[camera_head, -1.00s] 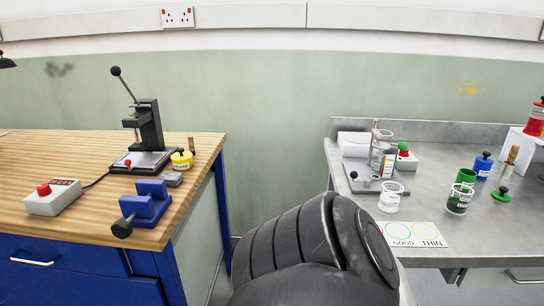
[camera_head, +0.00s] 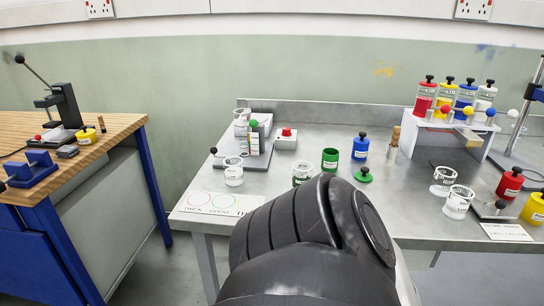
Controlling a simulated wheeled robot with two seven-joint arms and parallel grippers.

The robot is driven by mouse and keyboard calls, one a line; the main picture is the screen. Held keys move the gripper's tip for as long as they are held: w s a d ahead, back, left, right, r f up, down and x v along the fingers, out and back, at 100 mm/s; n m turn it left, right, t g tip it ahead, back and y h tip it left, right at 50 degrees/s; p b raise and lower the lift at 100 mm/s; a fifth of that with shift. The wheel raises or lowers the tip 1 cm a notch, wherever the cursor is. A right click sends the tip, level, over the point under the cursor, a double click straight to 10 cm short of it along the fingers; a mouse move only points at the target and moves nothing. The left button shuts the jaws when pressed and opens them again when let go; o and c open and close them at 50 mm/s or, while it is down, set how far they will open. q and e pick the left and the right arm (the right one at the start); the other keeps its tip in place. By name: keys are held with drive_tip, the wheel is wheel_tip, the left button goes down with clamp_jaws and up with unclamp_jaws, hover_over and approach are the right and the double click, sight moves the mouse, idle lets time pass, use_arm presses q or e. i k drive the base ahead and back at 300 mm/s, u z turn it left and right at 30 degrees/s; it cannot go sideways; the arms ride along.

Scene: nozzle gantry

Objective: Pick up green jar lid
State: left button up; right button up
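The green jar lid (camera_head: 364,176) lies on the grey metal bench (camera_head: 400,210), with its dark knob pointing up. The open green jar (camera_head: 330,159) stands to its left and behind it, apart from the lid. A blue jar (camera_head: 360,147) with a dark-knobbed lid stands behind the green lid. Neither of my grippers shows in the head view. A dark, rounded part of my own body fills the bottom middle and covers the bench's front edge there.
Glass beakers stand left (camera_head: 302,172) and right (camera_head: 443,181) of the lid. A wooden-handled tool (camera_head: 395,136) is behind it. A white rack (camera_head: 450,138) with several coloured jars stands at the back right. Bench space just right of the lid is clear.

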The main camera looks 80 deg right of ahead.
sight(363, 176)
drive_tip(key=k, duration=1.25)
drive_tip(key=z, duration=0.35)
